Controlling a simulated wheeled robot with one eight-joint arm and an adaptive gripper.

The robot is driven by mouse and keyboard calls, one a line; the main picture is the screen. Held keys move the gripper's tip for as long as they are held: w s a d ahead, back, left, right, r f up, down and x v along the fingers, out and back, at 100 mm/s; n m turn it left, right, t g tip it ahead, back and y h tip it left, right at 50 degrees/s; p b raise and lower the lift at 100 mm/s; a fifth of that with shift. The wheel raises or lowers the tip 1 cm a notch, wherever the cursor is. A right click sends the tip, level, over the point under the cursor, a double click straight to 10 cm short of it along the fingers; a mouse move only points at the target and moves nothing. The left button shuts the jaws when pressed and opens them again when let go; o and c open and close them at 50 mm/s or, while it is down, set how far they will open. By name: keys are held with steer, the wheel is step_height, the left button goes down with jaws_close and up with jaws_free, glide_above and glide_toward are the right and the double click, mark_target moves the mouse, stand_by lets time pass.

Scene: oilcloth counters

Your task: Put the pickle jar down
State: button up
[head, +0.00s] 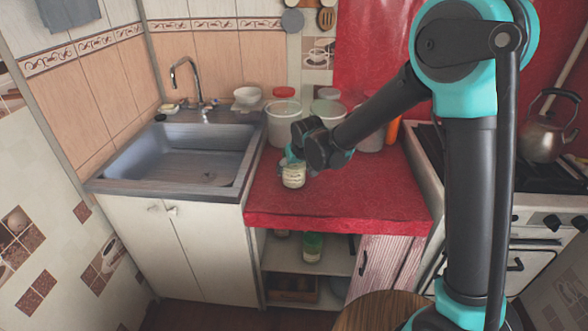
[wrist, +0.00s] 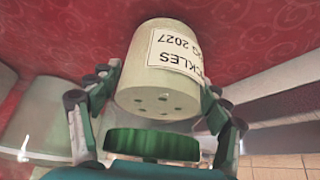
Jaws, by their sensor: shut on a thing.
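The pickle jar (head: 293,177) is a pale glass jar at the left part of the red counter (head: 340,207), near the sink. In the wrist view the jar (wrist: 150,85) shows a white label reading "PICKLES" and a date, and its green lid (wrist: 150,145) faces my palm. My gripper (head: 294,158) comes from above, and its fingers are shut on the jar from both sides. The jar looks upright in the head view. Its base is on or very close to the red cloth; I cannot tell whether it touches.
Large lidded canisters (head: 282,124) stand behind the jar along the wall. The sink (head: 190,155) is to the left, the stove with a kettle (head: 545,135) to the right. The counter's front and right are clear. A green-lidded jar (head: 312,247) stands on the shelf below.

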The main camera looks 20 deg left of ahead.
steer(key=o, duration=1.9)
steer(key=shift+c, duration=0.2)
steer(key=v, duration=1.2)
steer(key=d+f+m+h, duration=0.1)
steer(key=d+f+m, duration=0.1)
steer(key=d, duration=1)
steer(key=d+f+m+h, duration=0.1)
steer(key=d+f, duration=0.1)
steer(key=d, duration=1)
steer(key=s+d+f+m, duration=0.2)
steer(key=s+d+f, duration=0.1)
steer(key=s+d, duration=0.4)
steer(key=s+d+f+m+h, duration=0.1)
steer(key=s+d+f+m, duration=0.1)
steer(key=s+d+f, duration=0.2)
steer(key=s+d, duration=0.3)
steer(key=d, duration=0.4)
steer(key=shift+f+g+h, duration=0.2)
steer(key=shift+g+h, duration=0.1)
